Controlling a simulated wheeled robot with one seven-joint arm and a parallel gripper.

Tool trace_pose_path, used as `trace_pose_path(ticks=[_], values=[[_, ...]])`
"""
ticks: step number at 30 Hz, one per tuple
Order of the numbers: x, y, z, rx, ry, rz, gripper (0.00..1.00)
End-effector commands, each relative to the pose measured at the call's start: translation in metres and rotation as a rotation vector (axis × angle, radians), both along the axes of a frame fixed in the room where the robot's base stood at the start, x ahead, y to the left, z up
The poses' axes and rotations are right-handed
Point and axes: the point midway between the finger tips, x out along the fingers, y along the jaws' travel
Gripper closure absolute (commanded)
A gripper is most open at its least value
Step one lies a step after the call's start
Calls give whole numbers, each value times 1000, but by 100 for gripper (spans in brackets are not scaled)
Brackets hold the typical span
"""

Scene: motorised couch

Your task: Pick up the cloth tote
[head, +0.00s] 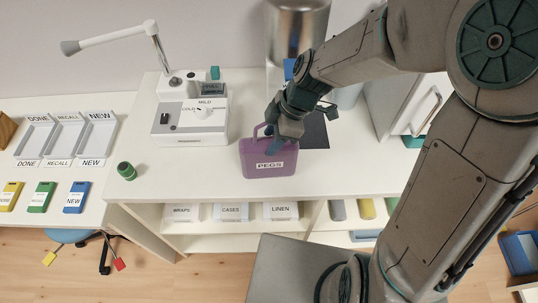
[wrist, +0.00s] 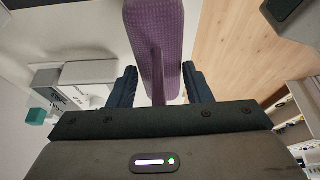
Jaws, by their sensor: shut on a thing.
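The cloth tote is purple with a white label reading PEGS and a loop handle on top (head: 268,163). It is upright at the front of the white counter in the head view; I cannot tell whether its base touches the top. My gripper (head: 276,135) comes from the upper right and is shut on the tote at its handle. In the wrist view the purple tote (wrist: 155,30) extends away from between the two dark fingers of my gripper (wrist: 160,88). The fingers hide part of the handle in the head view.
A white machine with a lamp arm (head: 190,120) stands left of the tote. A green cylinder (head: 126,171) stands near the counter's left end. A dark mat (head: 314,132) lies behind right. Shelf bins (head: 281,211) sit below. Counter between machine and tote is clear.

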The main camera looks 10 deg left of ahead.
Motion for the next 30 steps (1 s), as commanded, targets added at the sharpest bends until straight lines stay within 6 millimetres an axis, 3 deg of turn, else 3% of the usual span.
trace_pose_path(ticks=[11, 18, 30], values=[[1, 0, 9, 1, -3, -1, 97], [1, 0, 42, 2, -9, -2, 97], [61, -65, 92, 2, -3, -3, 97]])
